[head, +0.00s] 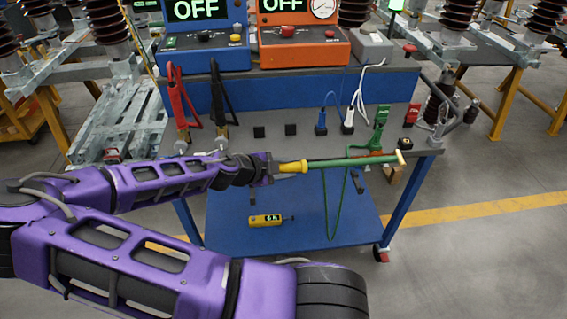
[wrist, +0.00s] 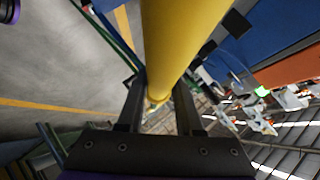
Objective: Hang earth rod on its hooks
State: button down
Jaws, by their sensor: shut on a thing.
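The earth rod is a green rod (head: 350,162) with a yellow handle (head: 293,167) and a brass-coloured end at the right. My gripper (head: 276,168) is shut on the yellow handle and holds the rod nearly level across the front of the trolley bench. In the wrist view the yellow handle (wrist: 182,40) runs between the two dark fingers (wrist: 158,100). A dark hook-like bracket (head: 358,182) shows under the bench's front edge, just below the rod. Any other hook is hidden or cannot be made out.
The blue trolley (head: 290,215) has a grey top (head: 290,148) with sockets, red and black clamps, and green and red clips. A green cable (head: 327,205) hangs below the rod. A yellow meter (head: 266,220) lies on the lower shelf.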

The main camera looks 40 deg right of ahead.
notch_tip(320, 180, down, 7)
jog(key=b, duration=0.4)
jog(key=shift+f, duration=0.55)
dwell(0.6)
jog(key=c, duration=0.5)
grip_release()
jog(key=p+v, duration=0.2)
jog(key=v, duration=1.5)
jog(key=shift+r, duration=0.15)
jog(key=shift+a+r, duration=0.1)
jog(key=shift+a, duration=0.1)
